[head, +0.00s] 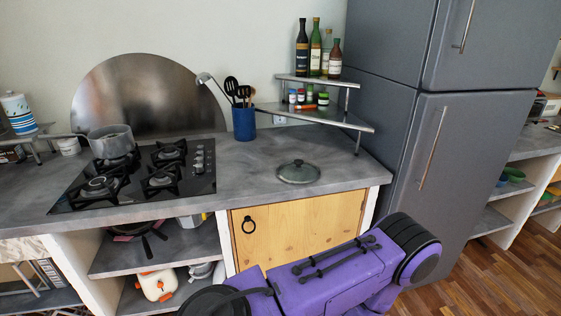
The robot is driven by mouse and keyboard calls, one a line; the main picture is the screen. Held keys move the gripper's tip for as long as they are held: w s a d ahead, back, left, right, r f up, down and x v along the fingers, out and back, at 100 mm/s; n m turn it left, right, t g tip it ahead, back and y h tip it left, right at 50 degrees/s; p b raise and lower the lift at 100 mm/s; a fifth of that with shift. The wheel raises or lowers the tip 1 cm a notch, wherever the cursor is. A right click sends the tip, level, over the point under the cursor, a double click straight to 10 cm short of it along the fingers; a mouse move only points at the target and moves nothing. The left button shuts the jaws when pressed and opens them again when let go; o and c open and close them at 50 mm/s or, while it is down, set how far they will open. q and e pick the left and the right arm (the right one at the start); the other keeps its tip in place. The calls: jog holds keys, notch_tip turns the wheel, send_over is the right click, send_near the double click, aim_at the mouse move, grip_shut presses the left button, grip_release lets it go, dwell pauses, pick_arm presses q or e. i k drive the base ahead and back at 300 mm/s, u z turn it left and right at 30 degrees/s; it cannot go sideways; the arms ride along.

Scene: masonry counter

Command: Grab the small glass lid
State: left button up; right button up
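The small glass lid (299,173) lies flat on the grey counter, right of the stove and above the wooden cabinet door. It is round, with a dark knob on top and a see-through pane. Nothing covers it, and neither gripper is near it in view. Neither my left nor my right gripper shows in the head view.
A gas stove (150,184) with a metal pot (112,142) stands left of the lid. A blue utensil holder (243,124) and a corner shelf (318,117) with bottles stand behind it. A grey fridge (425,150) rises to the right. Counter around the lid is clear.

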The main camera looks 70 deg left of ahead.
aim_at(298, 171)
jog(key=u, duration=0.8)
jog(key=i, duration=0.7)
jog(key=u, duration=0.8)
